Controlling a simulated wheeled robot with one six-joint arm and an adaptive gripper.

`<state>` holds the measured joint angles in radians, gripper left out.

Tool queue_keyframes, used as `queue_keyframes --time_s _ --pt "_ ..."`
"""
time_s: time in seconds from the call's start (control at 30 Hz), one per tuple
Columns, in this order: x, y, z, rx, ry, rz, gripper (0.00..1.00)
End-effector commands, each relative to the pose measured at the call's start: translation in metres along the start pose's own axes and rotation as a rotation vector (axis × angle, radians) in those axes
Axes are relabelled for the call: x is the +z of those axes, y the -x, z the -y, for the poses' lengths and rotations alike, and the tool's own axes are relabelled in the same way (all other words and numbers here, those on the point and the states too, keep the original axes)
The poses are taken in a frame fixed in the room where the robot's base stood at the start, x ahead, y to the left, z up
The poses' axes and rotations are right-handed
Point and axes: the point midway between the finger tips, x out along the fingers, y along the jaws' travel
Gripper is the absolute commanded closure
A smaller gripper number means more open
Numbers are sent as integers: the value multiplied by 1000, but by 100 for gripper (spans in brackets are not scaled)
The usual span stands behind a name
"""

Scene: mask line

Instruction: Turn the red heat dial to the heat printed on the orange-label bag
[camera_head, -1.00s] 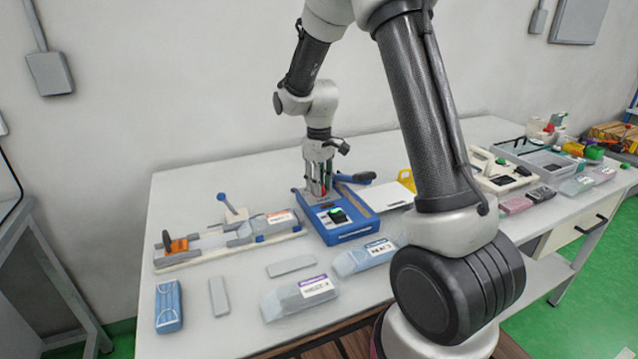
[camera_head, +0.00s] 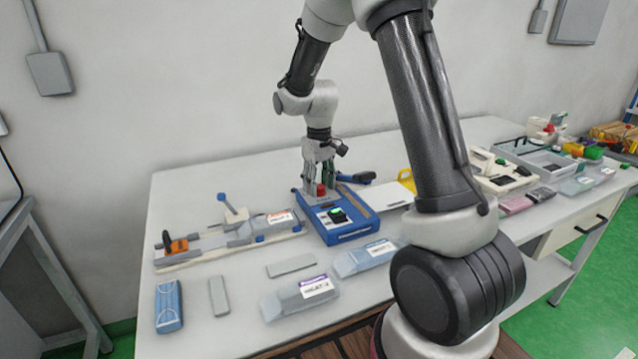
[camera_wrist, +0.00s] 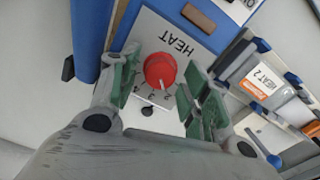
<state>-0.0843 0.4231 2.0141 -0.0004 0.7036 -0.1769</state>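The red heat dial (camera_wrist: 160,70) sits on a white plate marked HEAT, on the blue machine (camera_head: 352,218). In the wrist view its white mark points toward the numbers, close to the 2. My gripper (camera_wrist: 160,84) is open, its green-padded fingers on either side of the dial, with visible gaps. The dial also shows between the fingers in the head view (camera_head: 321,190). The orange-label bag (camera_wrist: 266,84) reads HEAT 2 and lies in the fixture left of the machine, also in the head view (camera_head: 268,226).
A purple-label bag (camera_head: 298,298) and a blue-label bag (camera_head: 362,258) lie in front of the machine. A blue mask stack (camera_head: 169,306) lies at the front left. The machine's blue lever (camera_head: 355,177) is close behind my gripper. Trays (camera_head: 540,160) stand to the right.

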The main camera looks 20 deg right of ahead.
Motion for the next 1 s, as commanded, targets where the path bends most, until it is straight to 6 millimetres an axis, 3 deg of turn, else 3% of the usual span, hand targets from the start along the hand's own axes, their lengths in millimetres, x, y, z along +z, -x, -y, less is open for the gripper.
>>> queue_keyframes --time_s 0.37,0.8,1.0 --pt "0 6 0 0 0 -2 49" --pt "0 94 0 0 0 -3 49" --pt "0 117 0 0 0 -1 49"
